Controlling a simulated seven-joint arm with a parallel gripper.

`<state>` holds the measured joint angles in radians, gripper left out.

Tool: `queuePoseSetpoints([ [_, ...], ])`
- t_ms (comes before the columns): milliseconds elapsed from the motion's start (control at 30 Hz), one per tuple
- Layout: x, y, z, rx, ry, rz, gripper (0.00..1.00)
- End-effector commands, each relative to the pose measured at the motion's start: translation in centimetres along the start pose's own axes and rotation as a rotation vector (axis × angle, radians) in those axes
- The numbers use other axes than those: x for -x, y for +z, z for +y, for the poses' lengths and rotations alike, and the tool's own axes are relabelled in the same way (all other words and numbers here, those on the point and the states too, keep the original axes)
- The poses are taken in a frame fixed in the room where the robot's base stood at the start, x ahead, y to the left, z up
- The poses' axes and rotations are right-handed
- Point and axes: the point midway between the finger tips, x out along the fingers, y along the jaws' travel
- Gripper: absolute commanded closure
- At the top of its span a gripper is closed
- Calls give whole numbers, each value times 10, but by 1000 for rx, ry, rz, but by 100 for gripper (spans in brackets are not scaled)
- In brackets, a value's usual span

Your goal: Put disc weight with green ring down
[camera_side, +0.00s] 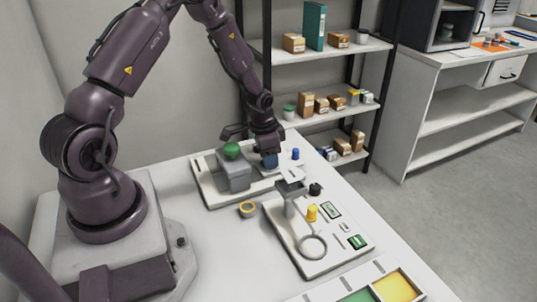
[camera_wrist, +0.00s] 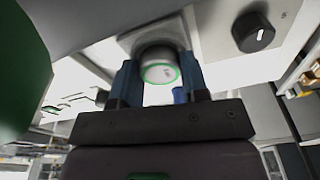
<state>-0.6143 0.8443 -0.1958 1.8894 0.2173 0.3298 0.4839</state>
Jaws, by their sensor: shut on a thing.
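The disc weight with green ring (camera_wrist: 160,66) shows in the wrist view as a short grey cylinder with a bright green ring around its pale end face. It sits between the two blue fingers of my gripper (camera_wrist: 158,82), which is shut on it. In the side view my gripper (camera_side: 269,160) is low over the rear white device (camera_side: 213,196), just right of a grey block (camera_side: 235,178) with a green knob (camera_side: 231,150). The weight cannot be made out there. A pale plate lies right behind the weight in the wrist view; whether they touch, I cannot tell.
A blue knob (camera_side: 295,154) stands close right of my gripper. A front white device carries a yellow knob (camera_side: 311,212), a black knob (camera_side: 315,189) and a ring (camera_side: 313,247). A small yellow-ringed piece (camera_side: 247,210) lies on the table between the devices.

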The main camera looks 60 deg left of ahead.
Motion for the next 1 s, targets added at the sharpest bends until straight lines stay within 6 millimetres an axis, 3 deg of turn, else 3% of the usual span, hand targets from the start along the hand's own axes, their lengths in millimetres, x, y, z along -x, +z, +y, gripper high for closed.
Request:
queuePoseSetpoints([
  [33, -2, 1, 0, 0, 0, 0, 92],
  [67, -3, 1, 0, 0, 1, 0, 57],
  [133, -3, 1, 0, 0, 1, -1, 41],
  [200, -3, 1, 0, -1, 2, -1, 33],
  [1000, -4, 4, -1, 3, 2, -6, 33],
])
